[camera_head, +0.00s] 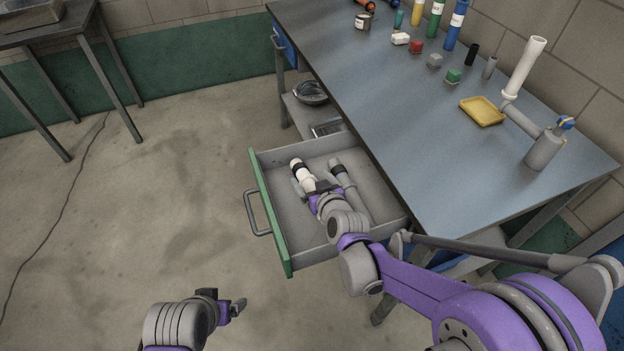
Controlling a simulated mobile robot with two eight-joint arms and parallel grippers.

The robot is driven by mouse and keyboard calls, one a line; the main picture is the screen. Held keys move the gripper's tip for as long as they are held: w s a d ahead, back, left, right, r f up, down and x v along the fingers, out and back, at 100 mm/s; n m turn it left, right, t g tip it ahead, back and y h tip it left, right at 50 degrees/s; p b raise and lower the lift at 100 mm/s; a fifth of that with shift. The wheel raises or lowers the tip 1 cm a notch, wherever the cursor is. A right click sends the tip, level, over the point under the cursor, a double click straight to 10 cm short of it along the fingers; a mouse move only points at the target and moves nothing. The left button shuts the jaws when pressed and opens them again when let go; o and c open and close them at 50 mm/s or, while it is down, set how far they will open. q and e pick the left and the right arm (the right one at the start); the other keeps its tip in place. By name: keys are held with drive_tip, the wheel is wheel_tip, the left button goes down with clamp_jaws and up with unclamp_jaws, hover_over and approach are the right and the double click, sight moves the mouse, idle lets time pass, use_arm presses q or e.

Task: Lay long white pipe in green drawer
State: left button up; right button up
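The green-fronted drawer (268,215) is pulled out from under the bench. A white pipe (303,177) with a black band near its far end is inside it, slanting toward the front; its near part is hidden by my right gripper. My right gripper (311,187) is down in the drawer at the white pipe, its fingers beside it. Whether they press on it is too small to tell. My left gripper (240,306) is low in front of the drawer, over the floor, away from the pipe; its finger opening is unclear.
A grey pipe (342,178) with a dark band lies in the drawer to the right. On the bench (420,130) are a tall white tube (525,68), a yellow tray (482,111), several bottles and small blocks.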

drive_tip(key=shift+r, duration=0.3)
drive_tip(key=shift+r+p, duration=0.45)
drive_tip(key=shift+p, duration=0.15)
drive_tip(key=p+v, duration=0.1)
drive_tip(key=v, duration=1.1)
drive_tip(key=s+d+r+m+g+h+p, duration=0.1)
drive_tip(key=s+d+r+g+h+p, duration=0.1)
drive_tip(key=s+d, duration=0.4)
drive_tip(key=s+d+r+m+g+h+p, duration=0.1)
drive_tip(key=s+d+g+p, duration=0.4)
drive_tip(key=s, duration=0.7)
drive_tip(key=shift+d+r+m+g+h+p, duration=0.35)
drive_tip(key=shift+d+m+h+p, duration=0.2)
drive_tip(key=shift+m, duration=0.25)
